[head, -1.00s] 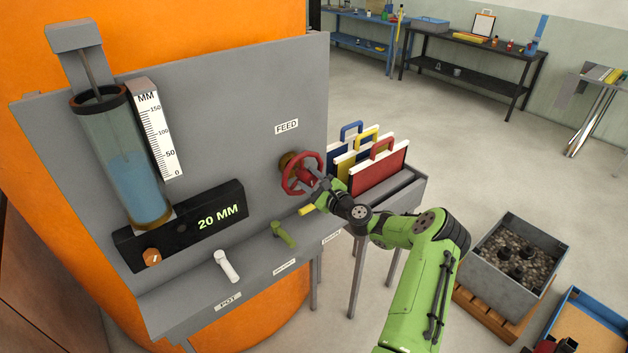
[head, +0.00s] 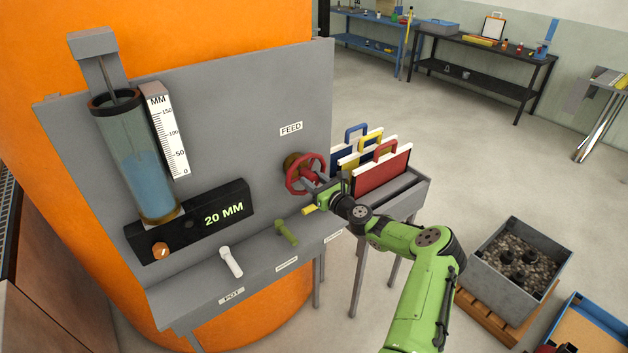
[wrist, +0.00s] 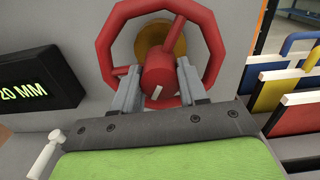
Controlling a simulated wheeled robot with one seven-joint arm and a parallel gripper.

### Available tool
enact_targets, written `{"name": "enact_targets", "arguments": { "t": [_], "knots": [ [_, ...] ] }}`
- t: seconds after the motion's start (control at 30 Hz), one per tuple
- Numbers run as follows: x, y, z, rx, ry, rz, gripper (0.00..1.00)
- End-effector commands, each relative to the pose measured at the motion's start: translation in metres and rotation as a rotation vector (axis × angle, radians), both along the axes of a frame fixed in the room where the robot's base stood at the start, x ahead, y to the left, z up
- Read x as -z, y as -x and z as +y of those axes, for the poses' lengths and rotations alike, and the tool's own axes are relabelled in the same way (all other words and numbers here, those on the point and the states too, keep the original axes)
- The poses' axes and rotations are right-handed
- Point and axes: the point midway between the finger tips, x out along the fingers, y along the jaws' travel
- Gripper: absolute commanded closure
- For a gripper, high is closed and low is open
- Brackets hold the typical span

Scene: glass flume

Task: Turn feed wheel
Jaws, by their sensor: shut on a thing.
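The red feed wheel (head: 303,174) is mounted on the grey panel under the FEED label (head: 291,129). In the wrist view the red wheel (wrist: 208,35) fills the upper middle, with a brass boss behind it. My gripper (wrist: 158,88) has its two grey fingers either side of the wheel's red hub (wrist: 160,74), shut on it. A white mark shows on the hub's face. In the head view my gripper (head: 322,184) reaches the wheel from the lower right, and my wrist partly hides the fingers.
A display (head: 224,212) reads 20 MM beside a tube of blue water (head: 145,170) and a MM scale (head: 167,135). White (head: 231,261) and green (head: 287,232) handles stick out below. Coloured boards (head: 381,175) stand in a rack close right of the wheel.

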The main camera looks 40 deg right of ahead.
Motion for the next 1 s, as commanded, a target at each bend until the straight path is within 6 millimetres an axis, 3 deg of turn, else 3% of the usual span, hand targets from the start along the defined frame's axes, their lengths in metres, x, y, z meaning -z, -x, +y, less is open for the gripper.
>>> {"name": "enact_targets", "arguments": {
  "t": [0.43,0.47,0.6,0.87,1.0],
  "knots": [
    [-0.002,0.0,0.0,0.0,-0.009,-0.005,1.0],
    [-0.002,0.0,0.0,0.0,-0.008,-0.005,0.56],
    [-0.002,0.0,0.0,0.001,-0.008,-0.004,0.35],
    [-0.001,0.0,0.0,0.001,-0.008,-0.002,0.33],
    [0.0,0.012,-0.002,0.003,-0.008,-0.001,0.33]
  ]
}}
